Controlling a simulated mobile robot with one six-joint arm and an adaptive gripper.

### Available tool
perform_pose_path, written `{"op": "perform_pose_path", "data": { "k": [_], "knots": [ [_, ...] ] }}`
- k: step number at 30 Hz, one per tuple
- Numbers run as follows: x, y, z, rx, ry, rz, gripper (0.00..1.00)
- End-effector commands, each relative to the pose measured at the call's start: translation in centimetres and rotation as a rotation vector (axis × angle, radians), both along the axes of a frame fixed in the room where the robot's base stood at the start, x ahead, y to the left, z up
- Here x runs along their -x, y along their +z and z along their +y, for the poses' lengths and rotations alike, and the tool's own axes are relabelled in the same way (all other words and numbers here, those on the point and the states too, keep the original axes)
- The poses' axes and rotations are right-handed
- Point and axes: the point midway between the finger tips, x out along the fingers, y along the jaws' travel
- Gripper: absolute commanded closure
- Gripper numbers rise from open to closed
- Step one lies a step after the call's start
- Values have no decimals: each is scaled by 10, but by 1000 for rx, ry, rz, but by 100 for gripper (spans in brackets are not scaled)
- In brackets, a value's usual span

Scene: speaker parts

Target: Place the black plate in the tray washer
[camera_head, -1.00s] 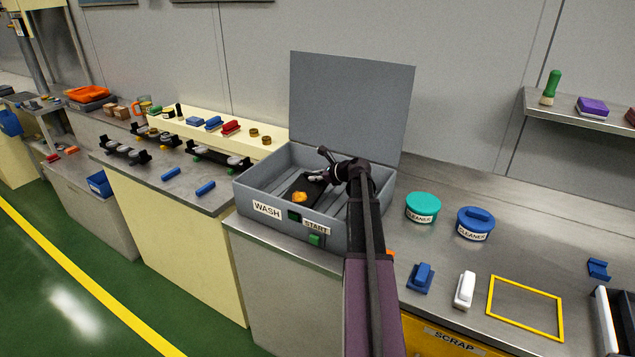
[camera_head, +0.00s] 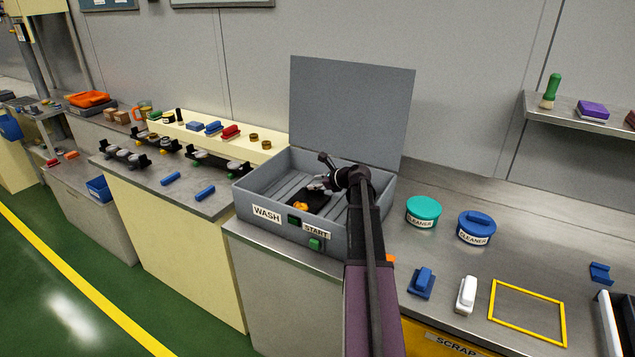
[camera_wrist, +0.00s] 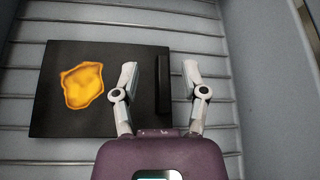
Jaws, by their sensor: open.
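The black plate (camera_wrist: 105,115) lies on the ribbed floor of the grey tray washer (camera_head: 257,197), whose lid (camera_head: 350,110) stands open. The plate has an orange-yellow patch (camera_wrist: 82,86) on its face and a raised black bar (camera_wrist: 163,85) along its right side in the wrist view. In the head view the plate (camera_head: 318,203) is partly hidden by my arm. My gripper (camera_wrist: 159,75) is open over the plate's right part, with one finger on each side of the bar. It also shows inside the washer in the head view (camera_head: 319,184). I cannot tell whether the fingers touch the bar.
The washer's walls surround my gripper, with a green start button (camera_head: 315,244) on the front. A teal cleaner tub (camera_head: 423,210) and a blue cleaner tub (camera_head: 475,228) stand to the right. A yellow frame (camera_head: 527,313) lies on the steel counter.

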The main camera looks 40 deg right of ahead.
Motion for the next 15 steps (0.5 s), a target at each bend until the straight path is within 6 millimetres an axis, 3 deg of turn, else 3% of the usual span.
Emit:
{"op": "perform_pose_path", "data": {
  "k": [8, 15],
  "knots": [
    [0, 4, 0, 0, 0, 0, 43],
    [21, 16, -4, -1, 0, 0, 43]
  ]
}}
